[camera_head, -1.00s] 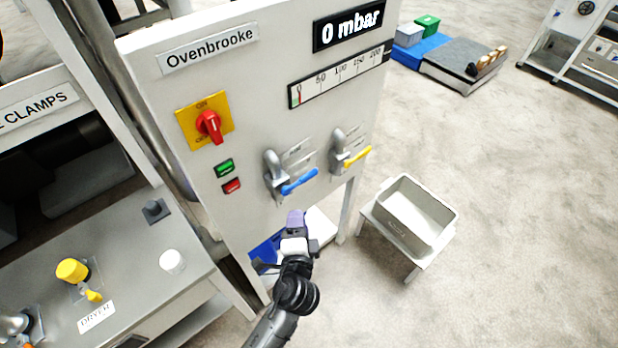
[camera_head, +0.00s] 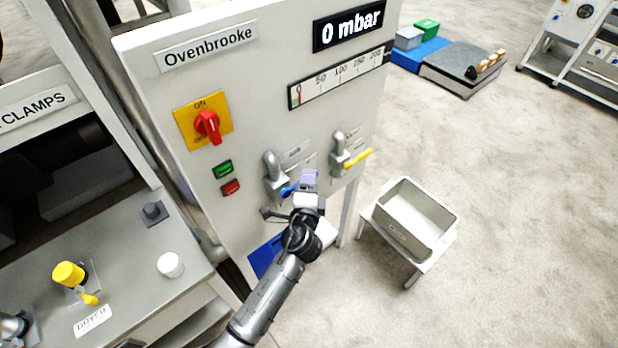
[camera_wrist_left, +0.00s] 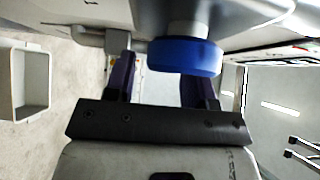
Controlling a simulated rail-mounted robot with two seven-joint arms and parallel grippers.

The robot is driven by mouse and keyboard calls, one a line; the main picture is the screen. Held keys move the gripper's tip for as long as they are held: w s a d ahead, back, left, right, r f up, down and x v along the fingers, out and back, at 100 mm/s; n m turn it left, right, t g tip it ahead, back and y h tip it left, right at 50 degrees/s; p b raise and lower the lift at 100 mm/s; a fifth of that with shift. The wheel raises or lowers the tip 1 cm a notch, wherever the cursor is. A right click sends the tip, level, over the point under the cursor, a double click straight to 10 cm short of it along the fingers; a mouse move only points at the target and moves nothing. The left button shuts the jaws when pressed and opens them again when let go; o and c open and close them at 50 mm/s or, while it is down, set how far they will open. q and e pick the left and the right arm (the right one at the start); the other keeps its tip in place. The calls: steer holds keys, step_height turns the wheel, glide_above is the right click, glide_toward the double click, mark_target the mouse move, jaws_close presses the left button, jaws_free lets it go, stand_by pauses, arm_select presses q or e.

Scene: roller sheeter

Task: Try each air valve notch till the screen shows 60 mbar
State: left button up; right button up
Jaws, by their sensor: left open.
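The screen (camera_head: 349,26) at the top of the white panel reads 0 mbar. Below it, the scale (camera_head: 338,78) has its marker at the 0 end. A blue-handled valve (camera_head: 287,190) and a yellow-handled valve (camera_head: 355,159) sit side by side on the panel; their small labels are hard to read. My left gripper (camera_head: 309,181) is open in front of the blue handle and hides its outer end. In the left wrist view the blue handle (camera_wrist_left: 185,56) lies just beyond the open fingers (camera_wrist_left: 160,82), toward the right finger. The right gripper is out of view.
A red rotary switch (camera_head: 208,125) on a yellow plate and green and red buttons (camera_head: 230,186) are left of the valves. A grey bin (camera_head: 414,218) on a stand is at right. A bench with a yellow knob (camera_head: 68,273) is at left.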

arm_select(q)
steer(key=shift+w, duration=1.1)
steer(key=shift+c, duration=0.5)
jaws_close()
